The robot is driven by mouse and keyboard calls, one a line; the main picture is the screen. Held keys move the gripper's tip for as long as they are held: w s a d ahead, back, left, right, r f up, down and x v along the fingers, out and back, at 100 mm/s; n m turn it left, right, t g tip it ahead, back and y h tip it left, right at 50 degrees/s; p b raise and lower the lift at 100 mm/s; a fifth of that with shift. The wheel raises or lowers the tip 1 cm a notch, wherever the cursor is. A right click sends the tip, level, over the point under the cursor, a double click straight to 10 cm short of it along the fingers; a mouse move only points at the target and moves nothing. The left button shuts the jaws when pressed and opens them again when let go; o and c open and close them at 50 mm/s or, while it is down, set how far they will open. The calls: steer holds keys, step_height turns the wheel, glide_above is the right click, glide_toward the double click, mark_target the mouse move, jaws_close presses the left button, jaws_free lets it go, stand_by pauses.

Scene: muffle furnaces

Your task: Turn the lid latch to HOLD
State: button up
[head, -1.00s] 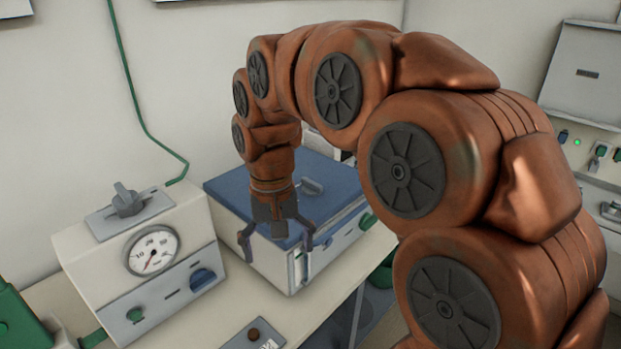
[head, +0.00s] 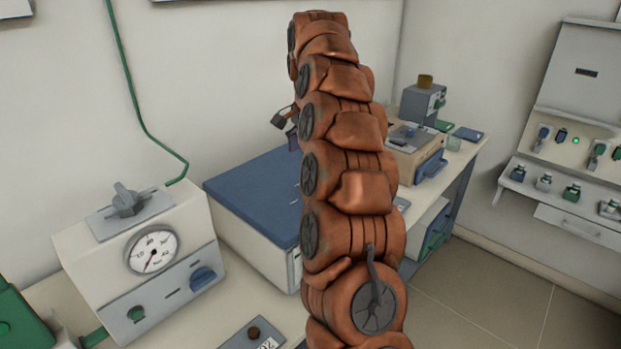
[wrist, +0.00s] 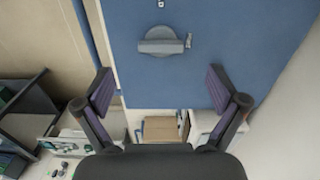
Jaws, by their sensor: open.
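The lid latch (wrist: 163,45) is a grey bar on a round grey disc, set on the blue lid (wrist: 245,50). In the wrist view the bar lies nearly level across the picture. No readable HOLD marking shows, only a small dark mark beside the disc. My gripper (wrist: 160,85) is open and empty, its two purple-padded fingers spread apart below the latch in the picture and not touching it. In the head view the blue lid (head: 245,190) tops a white box; my arm hides the latch and most of my gripper (head: 283,122).
A grey plate with a brown button (head: 253,333) lies in front. Another device (head: 422,105) stands behind at right. A wall panel (head: 575,145) is far right.

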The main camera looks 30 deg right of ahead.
steer(key=shift+w+d, duration=0.15)
steer(key=shift+d, duration=0.3)
steer(key=shift+f+p, duration=0.95)
steer(key=shift+f, duration=2.95)
steer(key=shift+a, duration=0.1)
steer(key=c, duration=1.1)
steer(key=shift+c, duration=0.2)
